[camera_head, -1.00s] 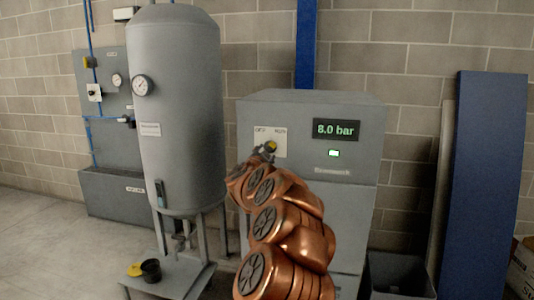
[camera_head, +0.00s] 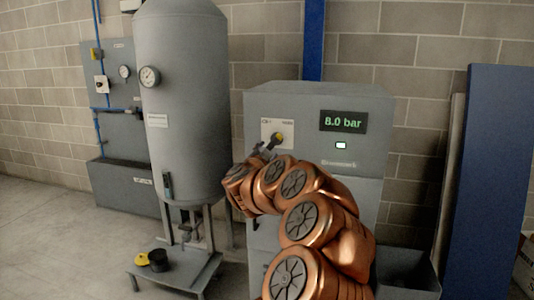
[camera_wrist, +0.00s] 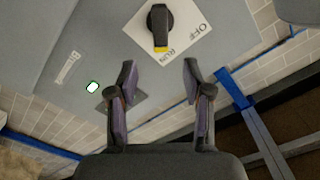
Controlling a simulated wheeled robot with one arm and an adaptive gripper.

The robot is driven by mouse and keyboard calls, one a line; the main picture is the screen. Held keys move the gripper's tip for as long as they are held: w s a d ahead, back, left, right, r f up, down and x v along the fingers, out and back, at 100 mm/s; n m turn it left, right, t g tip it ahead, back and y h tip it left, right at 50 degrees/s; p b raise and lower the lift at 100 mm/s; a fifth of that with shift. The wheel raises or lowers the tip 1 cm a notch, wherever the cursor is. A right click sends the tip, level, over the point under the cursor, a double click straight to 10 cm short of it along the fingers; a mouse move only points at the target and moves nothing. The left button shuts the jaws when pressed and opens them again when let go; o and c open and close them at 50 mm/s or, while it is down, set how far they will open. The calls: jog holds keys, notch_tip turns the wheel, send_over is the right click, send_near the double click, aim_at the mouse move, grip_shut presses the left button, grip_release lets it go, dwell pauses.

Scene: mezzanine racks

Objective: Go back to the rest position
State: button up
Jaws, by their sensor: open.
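My gripper (camera_wrist: 158,90) is open and empty in the wrist view, its two fingers apart. Ahead of it, and apart from it, is a black rotary switch (camera_wrist: 158,25) with a yellow tip on a white OFF/RUN plate (camera_wrist: 190,22). In the head view my copper arm reaches up to the front of the grey compressor cabinet (camera_head: 300,100). The gripper (camera_head: 262,150) is small there, just below and left of the switch (camera_head: 276,138). The cabinet display (camera_head: 343,121) reads 8.0 bar, with a lit green-white indicator (camera_head: 341,145) below it.
A tall grey tank (camera_head: 180,100) with a gauge stands left of the cabinet. A low stand (camera_head: 185,275) holds a black cup (camera_head: 158,259) and a yellow cap (camera_head: 141,258). A blue panel (camera_head: 490,180) and a grey bin (camera_head: 405,270) are at right. Open floor lies at left.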

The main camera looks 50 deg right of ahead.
dwell(0.4)
jog(key=w+a+r+n+t+y, duration=0.2)
jog(key=w+a+n+t+y, duration=0.2)
jog(key=w+a, duration=0.5)
jog(key=w+a+r+n+t+y, duration=0.1)
jog(key=w+a+n+t+y, duration=0.35)
jog(key=a, duration=0.85)
jog(key=s+a+f+n+g+y+p, duration=0.15)
jog(key=a+n+y, duration=0.25)
jog(key=a, duration=0.8)
jog(key=s+a+f+n+g+y, duration=0.1)
jog(key=a+f+n+y, duration=0.3)
jog(key=a, duration=0.8)
jog(key=s+a+f+n+g+y+p, duration=0.1)
jog(key=s+a+f+n+g+y, duration=0.4)
jog(key=s+a, duration=0.8)
jog(key=s+d+f+g+h, duration=0.1)
jog(key=s+f+g, duration=0.1)
jog(key=s, duration=0.7)
jog(key=s+d+f+g+h, duration=0.1)
jog(key=s+f+g+h, duration=0.1)
jog(key=s, duration=0.7)
jog(key=s+d+f+g+h+p, duration=0.1)
jog(key=s+f+g, duration=0.2)
jog(key=s, duration=0.6)
jog(key=shift+s+d+f+n+g, duration=0.15)
jog(key=shift+s+f+n+g, duration=0.15)
jog(key=shift+g, duration=0.7)
